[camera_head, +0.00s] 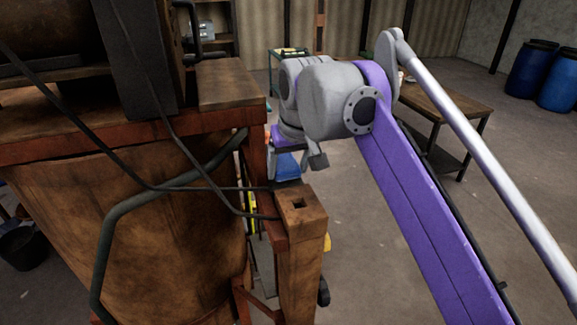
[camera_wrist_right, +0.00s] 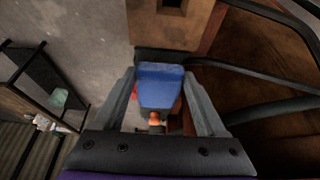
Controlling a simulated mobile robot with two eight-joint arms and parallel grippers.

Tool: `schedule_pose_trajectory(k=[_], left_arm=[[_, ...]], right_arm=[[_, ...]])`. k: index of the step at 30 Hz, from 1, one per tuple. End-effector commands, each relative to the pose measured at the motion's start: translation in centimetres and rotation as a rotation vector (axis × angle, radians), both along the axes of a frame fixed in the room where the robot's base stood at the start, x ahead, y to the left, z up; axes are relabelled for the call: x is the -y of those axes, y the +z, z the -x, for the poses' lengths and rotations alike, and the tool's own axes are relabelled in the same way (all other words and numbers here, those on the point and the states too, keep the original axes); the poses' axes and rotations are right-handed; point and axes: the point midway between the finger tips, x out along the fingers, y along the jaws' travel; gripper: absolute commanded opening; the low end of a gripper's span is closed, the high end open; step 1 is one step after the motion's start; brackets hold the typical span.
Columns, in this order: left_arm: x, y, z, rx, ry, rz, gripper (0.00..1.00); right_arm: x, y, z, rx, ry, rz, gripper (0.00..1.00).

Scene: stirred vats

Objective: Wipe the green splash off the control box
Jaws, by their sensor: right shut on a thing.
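I cannot make out the control box or a green splash in either view. My left gripper is not in view.
The brown vat (camera_head: 170,230) fills the left, with cables and a bent grey pipe (camera_head: 150,195) across it. A wooden table (camera_head: 440,100) stands at the back right. Blue barrels (camera_head: 535,70) stand at the far right. The floor on the right is mostly clear.

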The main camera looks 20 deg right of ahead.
Motion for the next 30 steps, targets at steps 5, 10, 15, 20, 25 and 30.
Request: schedule_pose_trajectory(k=[5,10,15,20,25,30], left_arm=[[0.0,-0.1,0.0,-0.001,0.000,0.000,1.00],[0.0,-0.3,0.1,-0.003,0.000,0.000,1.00],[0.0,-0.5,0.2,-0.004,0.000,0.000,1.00],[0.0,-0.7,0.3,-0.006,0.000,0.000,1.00],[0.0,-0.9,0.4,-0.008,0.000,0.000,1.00],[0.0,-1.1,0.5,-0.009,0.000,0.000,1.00]], right_arm=[[0.0,-0.1,0.0,0.000,0.000,0.000,0.12],[0.0,-0.4,0.0,-0.001,0.000,0.000,0.12],[0.0,-0.8,0.0,-0.001,0.000,0.000,0.12],[0.0,-1.1,0.0,-0.001,0.000,0.000,0.12],[0.0,-1.5,0.0,-0.001,0.000,0.000,0.12],[0.0,-1.8,0.0,-0.001,0.000,0.000,0.12]])
